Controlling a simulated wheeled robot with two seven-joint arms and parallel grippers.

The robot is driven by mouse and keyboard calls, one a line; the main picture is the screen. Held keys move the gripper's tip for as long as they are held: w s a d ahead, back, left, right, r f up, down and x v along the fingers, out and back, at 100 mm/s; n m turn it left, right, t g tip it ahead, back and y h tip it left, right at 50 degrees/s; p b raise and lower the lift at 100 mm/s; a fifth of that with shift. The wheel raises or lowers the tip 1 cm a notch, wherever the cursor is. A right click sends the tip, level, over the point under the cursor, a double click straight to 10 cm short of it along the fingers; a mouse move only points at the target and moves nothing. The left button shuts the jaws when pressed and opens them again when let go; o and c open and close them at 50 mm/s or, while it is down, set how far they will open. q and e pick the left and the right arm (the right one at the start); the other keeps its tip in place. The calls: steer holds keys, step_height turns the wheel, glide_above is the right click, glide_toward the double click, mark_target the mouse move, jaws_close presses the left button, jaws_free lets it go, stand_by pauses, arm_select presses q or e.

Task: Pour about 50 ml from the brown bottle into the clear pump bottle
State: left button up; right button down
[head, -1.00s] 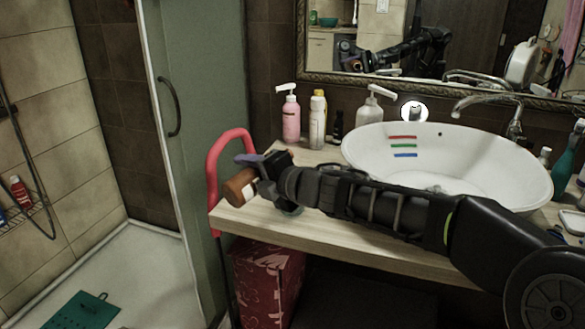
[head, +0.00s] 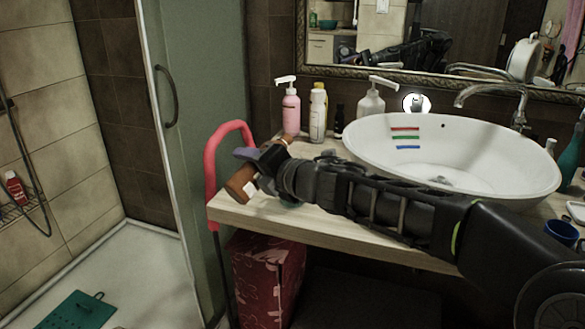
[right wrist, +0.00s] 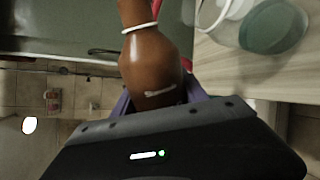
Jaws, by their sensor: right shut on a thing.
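The brown bottle (head: 240,186) is tilted in my right gripper (head: 262,166), above the left end of the counter. In the right wrist view the brown bottle (right wrist: 150,62) has a white ring around its neck. That gripper is shut on it. A clear vessel with a teal lower part (right wrist: 272,27) stands on the counter beside the bottle in that view; I cannot tell whether it is the clear pump bottle. In the head view my gripper hides most of it. A whitish pump bottle (head: 371,103) stands at the back, left of the basin. My left gripper is out of view.
The white basin (head: 450,165) fills the counter's right part, its faucet (head: 490,95) behind. A pink pump bottle (head: 291,112), a white bottle with a yellow cap (head: 318,115) and a small dark bottle (head: 339,122) stand at the back. A red rail (head: 212,170) borders the counter's left end.

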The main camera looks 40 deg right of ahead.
steer(key=n+b, duration=0.2)
steer(key=d+r+n+h+b, duration=0.1)
steer(key=n, duration=0.1)
steer(key=d+n+t+b, duration=0.1)
steer(key=n+b, duration=0.1)
steer(key=shift+w+r+h+b, duration=0.15)
steer(key=shift+r+h+b, duration=0.15)
steer(key=shift+h+b, duration=0.1)
arm_select(q)
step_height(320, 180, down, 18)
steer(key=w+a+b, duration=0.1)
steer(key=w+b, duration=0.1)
steer(key=b, duration=0.9)
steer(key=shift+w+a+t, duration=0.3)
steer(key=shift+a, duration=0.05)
arm_select(e)
step_height(320, 180, down, 4)
steer(key=n, duration=0.2)
steer(key=n+t, duration=0.1)
steer(key=n, duration=0.2)
steer(key=shift+a+r+t+h, duration=0.1)
steer(key=shift+r+t+h, duration=0.1)
steer(key=shift+t+h, duration=0.15)
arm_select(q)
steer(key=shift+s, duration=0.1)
